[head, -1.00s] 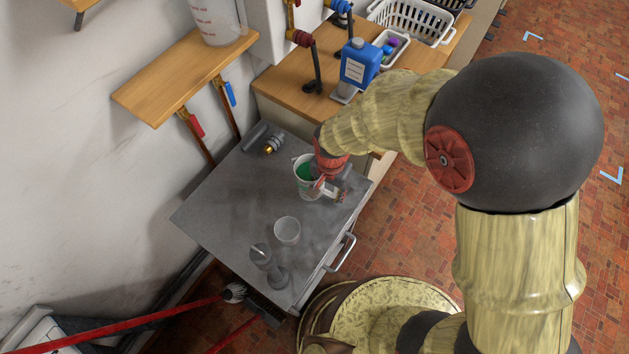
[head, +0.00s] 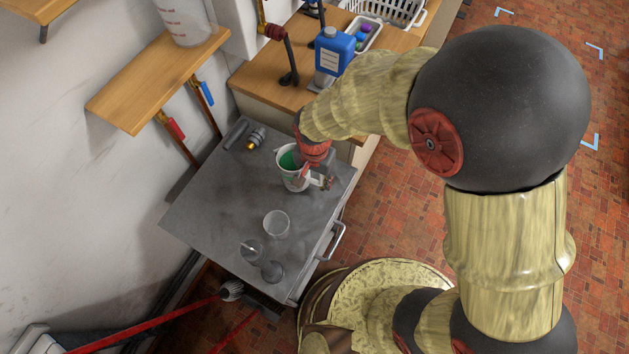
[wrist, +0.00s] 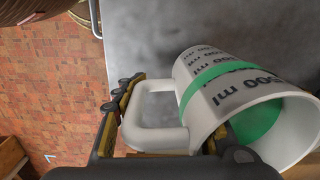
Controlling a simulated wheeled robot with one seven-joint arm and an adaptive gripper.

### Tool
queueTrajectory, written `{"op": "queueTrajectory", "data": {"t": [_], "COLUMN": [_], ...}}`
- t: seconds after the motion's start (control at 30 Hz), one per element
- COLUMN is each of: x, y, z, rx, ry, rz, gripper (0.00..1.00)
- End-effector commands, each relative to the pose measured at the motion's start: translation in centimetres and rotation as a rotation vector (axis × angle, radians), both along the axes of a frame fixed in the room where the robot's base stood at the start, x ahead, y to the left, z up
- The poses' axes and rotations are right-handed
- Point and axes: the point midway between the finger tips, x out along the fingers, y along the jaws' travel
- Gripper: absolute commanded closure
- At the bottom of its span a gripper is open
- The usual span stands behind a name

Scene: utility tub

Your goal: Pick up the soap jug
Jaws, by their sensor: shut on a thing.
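The soap jug (head: 289,179) is a white measuring jug with a green band and green inside, at the grey table's right side. In the wrist view the jug (wrist: 245,90) lies across the right half, with printed ml marks and its open mouth toward the lower right. My gripper (head: 322,172) is at the jug's right side. In the wrist view my gripper (wrist: 172,125) is shut on the white handle (wrist: 150,105), one finger on each side. The fingers hide part of the handle. I cannot tell whether the jug's base touches the table.
The grey table (head: 200,205) also holds a clear cup (head: 276,224), two small grey round items and metal fittings (head: 256,138) at the back. A blue container (head: 334,52) stands on the wooden counter (head: 270,75) behind. A wooden shelf (head: 130,95) is at left.

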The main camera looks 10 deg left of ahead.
Motion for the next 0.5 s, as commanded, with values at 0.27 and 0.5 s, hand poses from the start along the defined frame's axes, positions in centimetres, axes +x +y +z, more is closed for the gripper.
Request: {"op": "queueTrajectory", "data": {"t": [0.27, 0.5], "x": [-1.3, -3.0], "y": [0.0, -0.1], "z": [2.8, 4.9], "rx": [0.004, 0.005], "ry": [-0.005, -0.007], "rz": [0.000, 0.001], "gripper": [1.00, 1.00]}}
